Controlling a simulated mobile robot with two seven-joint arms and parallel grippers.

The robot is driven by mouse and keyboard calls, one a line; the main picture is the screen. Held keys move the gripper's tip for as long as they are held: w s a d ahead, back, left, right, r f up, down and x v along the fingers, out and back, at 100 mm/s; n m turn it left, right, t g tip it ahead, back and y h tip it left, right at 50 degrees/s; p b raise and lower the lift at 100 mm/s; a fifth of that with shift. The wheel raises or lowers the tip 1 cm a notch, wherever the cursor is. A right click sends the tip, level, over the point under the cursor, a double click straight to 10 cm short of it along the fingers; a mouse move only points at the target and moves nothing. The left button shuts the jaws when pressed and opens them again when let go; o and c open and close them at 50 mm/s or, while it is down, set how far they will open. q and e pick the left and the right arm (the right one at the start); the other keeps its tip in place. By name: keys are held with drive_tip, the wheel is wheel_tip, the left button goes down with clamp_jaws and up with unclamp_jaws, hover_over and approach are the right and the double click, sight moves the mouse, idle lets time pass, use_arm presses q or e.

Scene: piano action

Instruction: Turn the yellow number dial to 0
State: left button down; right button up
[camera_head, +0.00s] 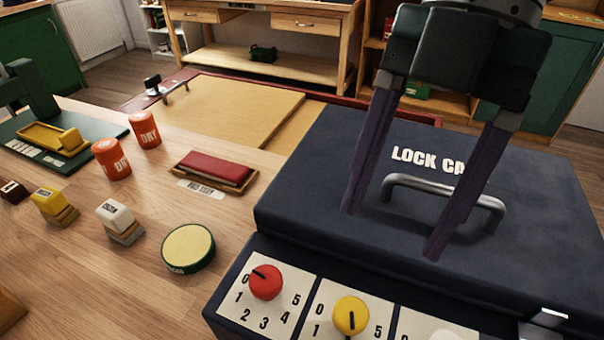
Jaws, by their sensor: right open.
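The yellow number dial (351,315) sits on a white number plate on the sloped front of the dark blue lock case (300,185), at the bottom of the head view. Its black pointer mark points down, away from the 0 at its upper left. The lower numbers on its plate are cut off by the picture edge. My right gripper (391,232) is open and empty above the case lid, with its fingers pointing down around the near left part of the metal handle (440,190). It is above and behind the yellow dial, apart from it. My left gripper is not in view.
A red dial (265,282) stands left of the yellow one, its pointer towards 0. A third plate (435,325) is partly cut off at right. Left on the table are a round green-rimmed tin (188,248), a red pad (216,168), stamps and orange jars (111,158).

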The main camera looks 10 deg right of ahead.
sight(353, 310)
drive_tip(key=x, duration=1)
drive_tip(key=shift+s+p, duration=0.1)
drive_tip(key=shift+p, duration=0.2)
drive_tip(key=shift+r, duration=0.1)
clamp_jaws()
